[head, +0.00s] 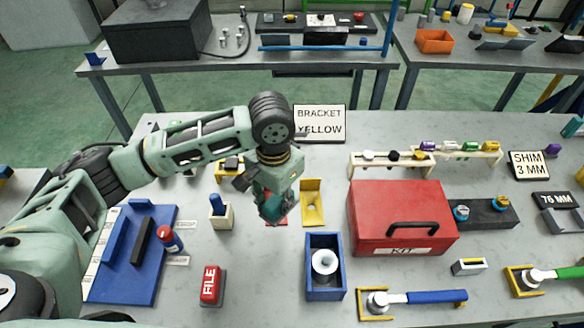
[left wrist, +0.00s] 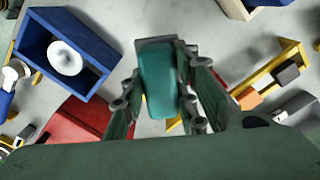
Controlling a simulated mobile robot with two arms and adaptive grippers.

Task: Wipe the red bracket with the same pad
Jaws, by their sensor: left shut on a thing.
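My left gripper (head: 273,207) is shut on a teal pad (left wrist: 158,80), which sits between its fingers in the left wrist view. In the head view the gripper hangs over the table, left of the yellow bracket (head: 312,208). A thin red strip (head: 276,223) shows just below the fingers; it looks like part of the red bracket, mostly hidden by the gripper. I cannot tell whether the pad touches it. My right gripper is not in view.
A blue box with a white funnel (head: 311,291) stands below right of the gripper, and a red kit case (head: 375,200) farther right. A blue tray (head: 130,285), a red file block (head: 212,286) and a small holder (head: 222,218) stand left. Bare table lies in front.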

